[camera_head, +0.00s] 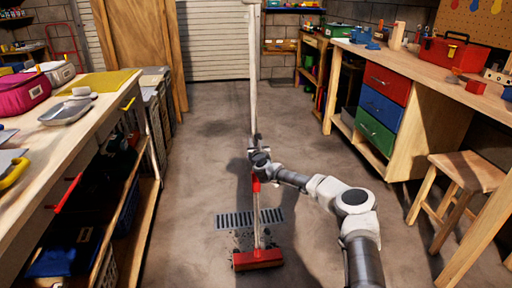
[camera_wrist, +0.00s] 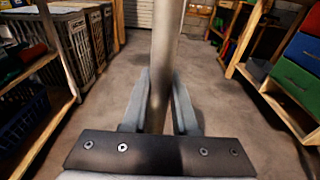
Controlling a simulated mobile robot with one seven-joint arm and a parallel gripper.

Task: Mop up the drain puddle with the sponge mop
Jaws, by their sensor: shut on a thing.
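My gripper (camera_head: 256,148) is shut on the long pale handle of the sponge mop (camera_head: 253,80) and holds it nearly upright. In the wrist view the handle (camera_wrist: 164,60) runs up between the two fingers of my gripper (camera_wrist: 160,100). The red mop head (camera_head: 258,259) is low at the floor, just in front of the drain grate (camera_head: 262,218). Dark wet-looking patches of the drain puddle (camera_head: 243,240) show between the grate and the mop head. The puddle's full outline is partly hidden by the mop. I cannot tell whether the head touches the floor.
A workbench (camera_head: 85,138) with shelves runs along the left. A bench with coloured drawers (camera_head: 381,108) and a wooden stool (camera_head: 464,170) stand on the right. A roller door (camera_head: 214,45) closes the back. The concrete floor between the benches is clear.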

